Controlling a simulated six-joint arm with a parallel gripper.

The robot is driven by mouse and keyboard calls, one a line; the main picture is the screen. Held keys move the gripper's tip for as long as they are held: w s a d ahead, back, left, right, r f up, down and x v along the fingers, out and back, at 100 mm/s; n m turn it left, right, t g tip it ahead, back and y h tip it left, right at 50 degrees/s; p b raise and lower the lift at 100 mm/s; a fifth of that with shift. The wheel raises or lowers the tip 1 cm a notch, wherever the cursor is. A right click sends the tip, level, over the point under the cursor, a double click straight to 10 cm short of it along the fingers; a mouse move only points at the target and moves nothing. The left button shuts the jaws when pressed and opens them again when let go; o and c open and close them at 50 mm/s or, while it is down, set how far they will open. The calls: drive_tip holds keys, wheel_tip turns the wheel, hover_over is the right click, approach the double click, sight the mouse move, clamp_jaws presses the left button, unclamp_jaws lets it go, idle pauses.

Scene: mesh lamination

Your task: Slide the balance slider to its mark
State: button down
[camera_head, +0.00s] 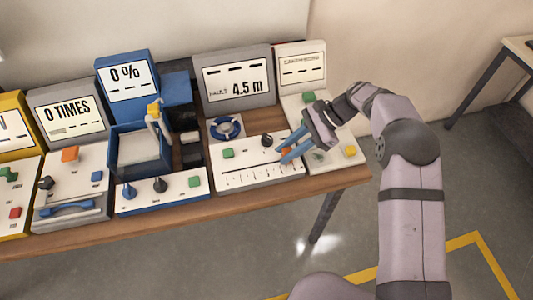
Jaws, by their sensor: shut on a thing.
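The slider (286,150) shows as a small orange piece at the right end of a white panel (240,179) with a row of tick marks. My gripper (284,148) reaches in from the right, its blue fingers shut on the slider. The fingers hide much of the slider and the right end of the scale. The mark for the slider is too small to tell. The screen (239,78) above this panel reads 4.5 m.
A blue machine (140,150) stands to the left. A white unit (301,65) with a yellow button (351,151) stands to the right. The wooden table edge (330,183) is in front.

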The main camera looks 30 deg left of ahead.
drive_tip(key=shift+w+d, duration=0.55)
drive_tip(key=shift+w, duration=0.05)
drive_tip(key=c, duration=1.5)
unclamp_jaws()
drive_tip(key=shift+w+d, duration=0.1)
drive_tip(key=shift+d, duration=0.05)
drive_tip(key=shift+b+v, duration=1.2)
drive_tip(key=shift+v, duration=2.45)
drive_tip(key=shift+r, duration=0.1)
